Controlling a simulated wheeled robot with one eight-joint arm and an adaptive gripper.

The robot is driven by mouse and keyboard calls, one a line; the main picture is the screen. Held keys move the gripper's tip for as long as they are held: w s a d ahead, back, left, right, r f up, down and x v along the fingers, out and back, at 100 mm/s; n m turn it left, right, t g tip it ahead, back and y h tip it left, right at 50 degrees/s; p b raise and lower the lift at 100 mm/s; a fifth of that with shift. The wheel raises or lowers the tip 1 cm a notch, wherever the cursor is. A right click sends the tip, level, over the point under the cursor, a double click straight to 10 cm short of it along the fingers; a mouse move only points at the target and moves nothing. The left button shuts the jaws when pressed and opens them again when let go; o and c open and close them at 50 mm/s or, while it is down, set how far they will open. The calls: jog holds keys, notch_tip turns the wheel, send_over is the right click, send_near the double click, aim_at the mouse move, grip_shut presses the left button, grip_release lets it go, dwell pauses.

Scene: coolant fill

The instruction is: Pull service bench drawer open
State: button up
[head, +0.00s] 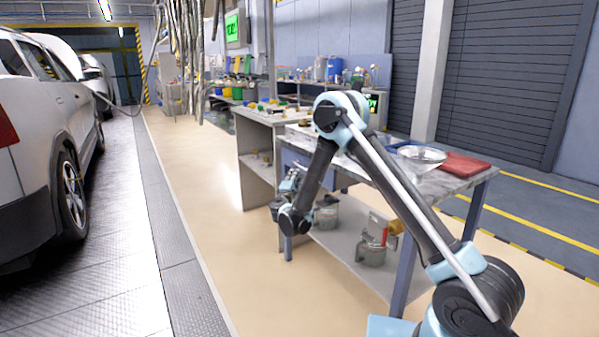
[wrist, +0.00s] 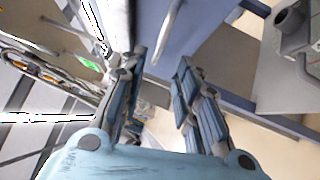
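The service bench (head: 425,180) has a grey top and blue legs. Its blue drawer front (wrist: 205,25) fills the upper middle of the wrist view; part of it shows below the bench top in the head view (head: 291,157). A pale, curved bar handle (wrist: 168,32) runs along that front. My gripper (wrist: 161,60) is open, with one finger on each side of the handle in the picture. I cannot tell whether the handle lies fully between the fingertips or a little beyond them. In the head view my gripper (head: 291,182) is at the bench's left end, partly hidden by my arm.
A metal bowl (head: 421,154) and a red item (head: 467,165) are on the bench top. Another bench (head: 262,120) stands behind. A white car (head: 45,130) is at left, with clear floor (head: 200,180) between.

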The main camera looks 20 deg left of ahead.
jog(key=w+r, duration=0.1)
jog(key=w, duration=0.8)
jog(key=shift+a, duration=0.4)
jog(key=shift+s+r, duration=0.1)
grip_shut()
